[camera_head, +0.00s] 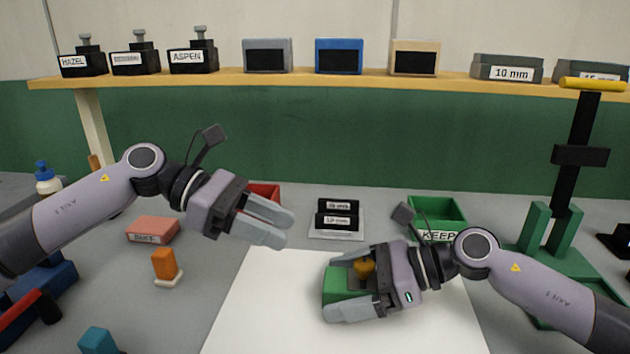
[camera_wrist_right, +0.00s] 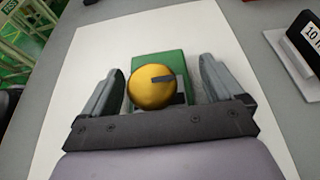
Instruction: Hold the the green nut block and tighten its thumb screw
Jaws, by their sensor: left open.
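The green nut block (camera_head: 342,285) lies on the white sheet, with its yellow thumb screw (camera_head: 365,268) on top. In the right wrist view the block (camera_wrist_right: 160,65) sits between the fingers, and the round yellow screw head (camera_wrist_right: 151,88) with a dark mark covers part of it. My right gripper (camera_head: 334,286) straddles the block, one finger on each side. In the wrist view a gap shows between each finger and the block, so it looks open. My left gripper (camera_head: 284,226) is open and empty, in the air to the upper left of the block.
A green KEEP bin (camera_head: 437,212) stands behind my right arm, and a red bin (camera_head: 265,190) behind my left gripper. A small labelled stand (camera_head: 337,215) is between them. A green press with a yellow handle (camera_head: 593,84) stands at right. The white sheet (camera_head: 265,300) is clear left of the block.

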